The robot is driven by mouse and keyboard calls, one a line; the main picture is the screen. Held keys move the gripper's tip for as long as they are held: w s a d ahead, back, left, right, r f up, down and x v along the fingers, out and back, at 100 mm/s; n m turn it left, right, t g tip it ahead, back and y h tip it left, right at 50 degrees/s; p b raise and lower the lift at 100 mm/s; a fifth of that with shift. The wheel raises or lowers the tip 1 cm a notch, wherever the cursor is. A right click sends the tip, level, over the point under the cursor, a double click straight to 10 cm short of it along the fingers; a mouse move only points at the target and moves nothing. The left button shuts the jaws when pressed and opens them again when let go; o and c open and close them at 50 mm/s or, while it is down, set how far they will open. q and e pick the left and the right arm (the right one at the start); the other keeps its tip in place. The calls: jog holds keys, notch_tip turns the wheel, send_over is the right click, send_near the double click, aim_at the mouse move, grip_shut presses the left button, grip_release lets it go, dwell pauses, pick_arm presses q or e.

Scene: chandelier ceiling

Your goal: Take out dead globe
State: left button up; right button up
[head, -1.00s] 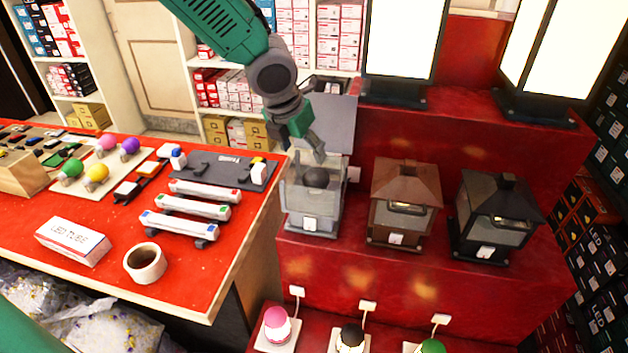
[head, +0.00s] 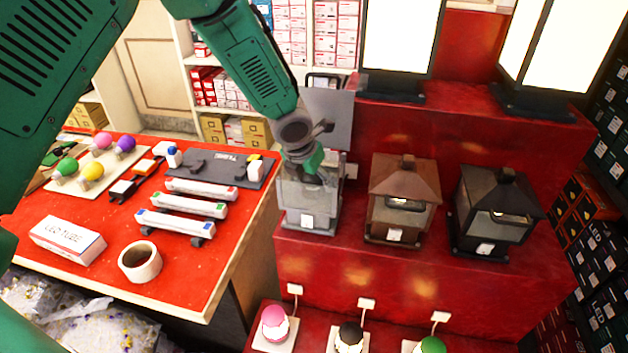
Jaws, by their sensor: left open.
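The grey glass lantern (head: 322,222) stands at the left of three lanterns on the red step, with its lid (head: 332,112) tipped back behind it. My left gripper (head: 312,180) points down into the open top of this lantern. Its fingers are open, at the height of the dark globe. The globe is mostly hidden behind the fingers and the glass, and I cannot tell whether they touch it. The brown lantern (head: 402,205) and the black lantern (head: 495,215) have their roofs on. My right gripper is not in view.
The red counter at the left holds tube lights (head: 188,207), coloured bulbs (head: 92,171), an LED tube box (head: 68,240) and a tape roll (head: 140,261). Tall lit lanterns (head: 400,40) stand behind. Bulbs in sockets (head: 275,325) sit on the lower step.

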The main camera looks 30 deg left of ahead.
pick_arm(q)
jog(key=shift+s+r, duration=0.1)
jog(key=shift+c, duration=1.2)
jog(key=c, duration=0.7)
jog(key=shift+c, duration=0.2)
jog(key=shift+r, duration=0.1)
